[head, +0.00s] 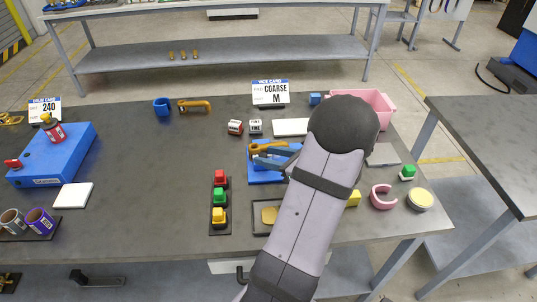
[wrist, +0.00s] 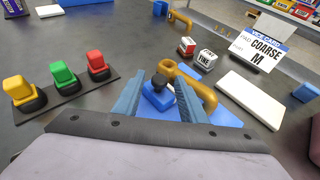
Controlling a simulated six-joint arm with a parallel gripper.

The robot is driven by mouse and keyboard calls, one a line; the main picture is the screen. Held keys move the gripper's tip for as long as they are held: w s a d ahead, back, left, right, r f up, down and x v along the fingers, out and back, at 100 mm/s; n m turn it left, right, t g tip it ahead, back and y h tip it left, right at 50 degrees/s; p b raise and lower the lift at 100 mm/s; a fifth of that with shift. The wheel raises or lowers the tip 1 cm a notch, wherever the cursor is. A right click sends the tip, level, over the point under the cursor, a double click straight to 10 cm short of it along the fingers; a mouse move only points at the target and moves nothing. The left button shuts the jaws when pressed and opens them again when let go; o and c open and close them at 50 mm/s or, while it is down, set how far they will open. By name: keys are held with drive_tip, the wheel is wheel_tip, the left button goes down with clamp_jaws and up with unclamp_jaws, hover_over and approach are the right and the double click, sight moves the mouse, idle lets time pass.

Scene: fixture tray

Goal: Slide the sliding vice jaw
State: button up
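A blue vice base (head: 262,178) lies flat on the grey table, partly behind my arm. It also shows in the wrist view (wrist: 228,132). An orange-yellow curved piece (wrist: 207,94) stands on it, and its top shows in the head view (head: 265,146). My gripper (wrist: 160,88) is open, one finger on each side of the block and knob. I cannot tell whether either finger touches. The head view shows my gripper (head: 272,158) low over the vice.
A card reading COARSE M (head: 270,93) stands behind the vice, near two small labelled blocks (head: 235,127) (head: 255,126) and a white plate (head: 291,127). A strip with red, green and yellow buttons (head: 220,205) lies to the left.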

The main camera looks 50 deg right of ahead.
drive_tip(key=shift+w+f, duration=0.1)
drive_tip(key=shift+w, duration=0.15)
clamp_jaws()
drive_tip(key=shift+s+a, duration=0.8)
drive_tip(key=shift+s, duration=0.05)
unclamp_jaws()
drive_tip(key=b+v, duration=0.1)
drive_tip(key=v, duration=0.6)
